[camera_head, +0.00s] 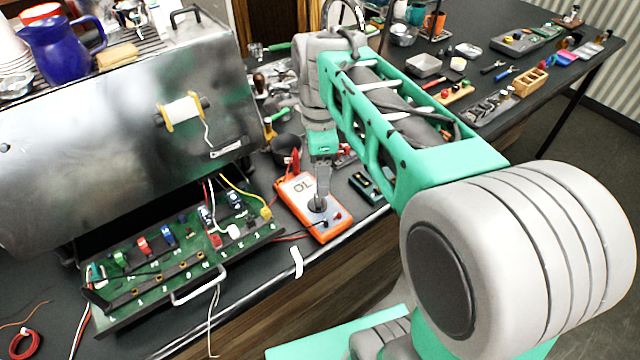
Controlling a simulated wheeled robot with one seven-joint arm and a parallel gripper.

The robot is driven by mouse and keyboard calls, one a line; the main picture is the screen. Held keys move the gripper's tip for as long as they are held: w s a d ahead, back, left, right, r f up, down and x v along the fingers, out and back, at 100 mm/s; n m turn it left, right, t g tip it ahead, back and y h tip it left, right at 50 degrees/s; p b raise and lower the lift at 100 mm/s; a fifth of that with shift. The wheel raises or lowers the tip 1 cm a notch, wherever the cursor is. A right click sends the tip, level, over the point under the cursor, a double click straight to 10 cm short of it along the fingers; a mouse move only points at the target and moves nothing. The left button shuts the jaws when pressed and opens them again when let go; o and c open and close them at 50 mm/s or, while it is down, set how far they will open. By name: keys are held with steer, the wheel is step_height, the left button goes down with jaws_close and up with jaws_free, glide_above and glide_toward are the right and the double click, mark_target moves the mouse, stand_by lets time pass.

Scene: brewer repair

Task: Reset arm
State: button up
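My arm, grey and teal, reaches from the lower right up over the workbench and bends down at its far end. To the left, a green circuit board (155,262) with coloured components and a handle sits in an open tray below the metal brewer housing (90,120).
A blue jug (62,50) stands on top of the brewer. Loose wires and a red coil (24,343) lie at the lower left. Tools and a wooden block (530,82) crowd the right bench. The floor at far right is clear.

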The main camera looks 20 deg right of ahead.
steer(key=shift+r, duration=0.1)
stand_by(0.3)
steer(key=shift+s+n, duration=0.25)
steer(key=shift+n, duration=0.25)
steer(key=s+n, duration=0.1)
steer(key=n, duration=0.2)
steer(key=s+f+n+t, duration=0.1)
steer(key=n, duration=0.2)
steer(key=s+f+n+t, duration=0.1)
steer(key=s+n, duration=0.1)
steer(key=n, duration=0.1)
steer(key=shift+s+a+n, duration=0.1)
steer(key=shift+a+n, duration=0.2)
steer(key=shift+n, duration=0.1)
steer(key=s+f+n, duration=0.1)
steer(key=n, duration=0.1)
steer(key=s+n+t, duration=0.1)
steer(key=n, duration=0.2)
steer(key=s+f+n, duration=0.1)
steer(key=n, duration=0.2)
steer(key=shift+a+f, duration=0.2)
steer(key=shift+f, duration=0.15)
steer(key=shift+s+f+n+t, duration=0.2)
steer(key=shift+f+n+t, duration=0.1)
steer(key=shift+n, duration=0.6)
